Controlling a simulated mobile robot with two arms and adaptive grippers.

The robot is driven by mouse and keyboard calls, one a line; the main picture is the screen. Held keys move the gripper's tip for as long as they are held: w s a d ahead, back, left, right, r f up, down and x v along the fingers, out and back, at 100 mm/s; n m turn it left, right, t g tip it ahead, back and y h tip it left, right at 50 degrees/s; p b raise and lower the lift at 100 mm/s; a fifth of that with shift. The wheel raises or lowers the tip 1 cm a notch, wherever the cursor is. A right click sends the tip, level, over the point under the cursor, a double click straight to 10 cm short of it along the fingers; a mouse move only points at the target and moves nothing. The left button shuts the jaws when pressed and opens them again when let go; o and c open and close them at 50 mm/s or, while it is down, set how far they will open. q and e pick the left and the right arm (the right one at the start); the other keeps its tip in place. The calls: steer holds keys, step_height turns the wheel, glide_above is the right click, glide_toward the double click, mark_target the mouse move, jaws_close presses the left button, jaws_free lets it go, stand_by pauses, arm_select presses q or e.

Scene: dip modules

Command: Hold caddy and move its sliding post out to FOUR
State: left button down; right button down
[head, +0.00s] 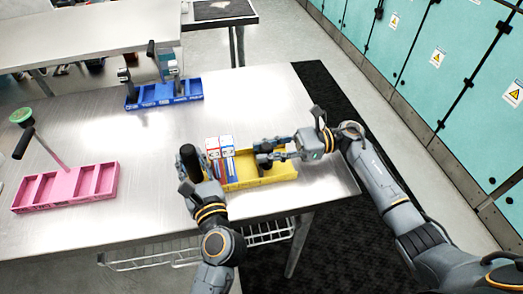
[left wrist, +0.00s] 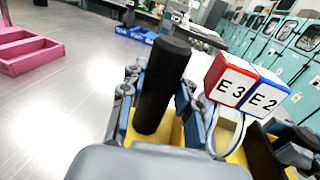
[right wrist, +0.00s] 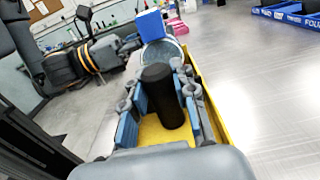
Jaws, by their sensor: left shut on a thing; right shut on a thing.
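A yellow caddy (head: 285,170) stands on the metal table in front of me, with two modules in it: a red-topped E3 (left wrist: 228,88) and a blue-topped E2 (left wrist: 265,98). My left gripper (head: 194,170) is shut on a black upright handle (left wrist: 163,85) at the caddy's left end. My right gripper (head: 270,150) is shut on a second black post (right wrist: 160,92), over the caddy's floor to the right of the modules. The blue module top also shows beyond that post in the right wrist view. No position label on the yellow caddy can be read.
A blue caddy (head: 166,101) with upright parts stands at the table's back.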

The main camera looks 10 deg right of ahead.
steer(key=c, duration=1)
jaws_free()
steer(key=d, duration=1.2)
arm_select(q)
steer(key=c, duration=1.3)
jaws_free()
